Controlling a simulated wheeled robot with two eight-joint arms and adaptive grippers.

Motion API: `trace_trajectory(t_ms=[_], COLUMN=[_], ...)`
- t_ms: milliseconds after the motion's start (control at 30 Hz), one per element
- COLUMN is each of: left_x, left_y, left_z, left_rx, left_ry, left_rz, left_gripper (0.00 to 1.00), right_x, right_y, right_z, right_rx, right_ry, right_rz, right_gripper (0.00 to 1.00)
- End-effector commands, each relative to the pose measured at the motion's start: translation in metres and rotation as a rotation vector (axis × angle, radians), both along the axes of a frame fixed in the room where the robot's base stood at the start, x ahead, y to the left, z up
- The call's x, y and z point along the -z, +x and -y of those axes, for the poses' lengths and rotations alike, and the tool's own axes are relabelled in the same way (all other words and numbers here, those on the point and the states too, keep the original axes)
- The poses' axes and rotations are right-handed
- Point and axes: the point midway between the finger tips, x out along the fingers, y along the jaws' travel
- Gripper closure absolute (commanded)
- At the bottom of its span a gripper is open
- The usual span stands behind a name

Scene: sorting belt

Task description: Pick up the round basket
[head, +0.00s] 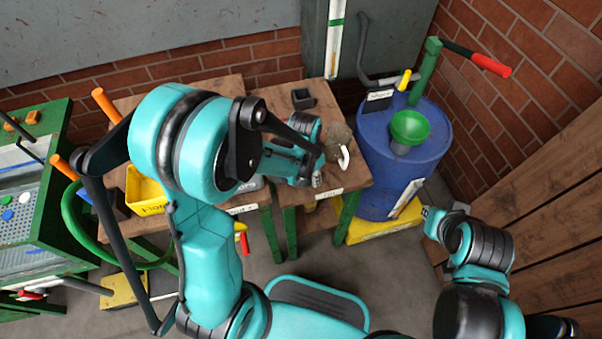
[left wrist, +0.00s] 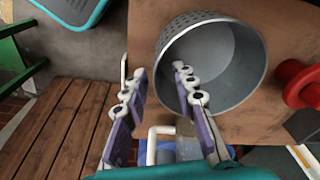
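The round basket (left wrist: 245,75) is a grey metal bowl with small holes in its wall. In the left wrist view it sits on a wooden table top, its opening toward the camera. My left gripper (left wrist: 160,72) is open, with one finger left of the rim and the other across the basket's opening. I cannot tell whether either finger touches the wall.
A blue barrel (head: 385,165) with a green funnel (head: 409,127) stands right of the table (head: 345,182). A small black box (head: 302,98) is at the table's back. A red round thing (left wrist: 302,85) stands close to the basket. A yellow bin (head: 146,190) is at the left.

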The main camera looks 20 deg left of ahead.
Motion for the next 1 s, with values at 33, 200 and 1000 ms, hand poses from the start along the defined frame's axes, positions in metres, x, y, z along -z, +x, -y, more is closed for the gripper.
trace_trajectory(t_ms=[33, 200, 1000], left_x=[-0.001, -0.001, -0.080], left_y=[0.000, 0.000, -0.001], left_z=[0.000, 0.000, 0.000], left_rx=[0.000, 0.000, 0.000], left_ry=[0.000, 0.000, 0.000], left_rz=[0.000, 0.000, 0.000], left_gripper=[0.73, 1.00, 1.00], right_x=[-0.001, -0.001, -0.039], right_y=[0.000, 0.000, 0.000], right_z=[0.000, 0.000, 0.000], right_rx=[0.000, 0.000, 0.000], right_ry=[0.000, 0.000, 0.000], right_rz=[0.000, 0.000, 0.000], right_gripper=[0.90, 0.90, 0.90])
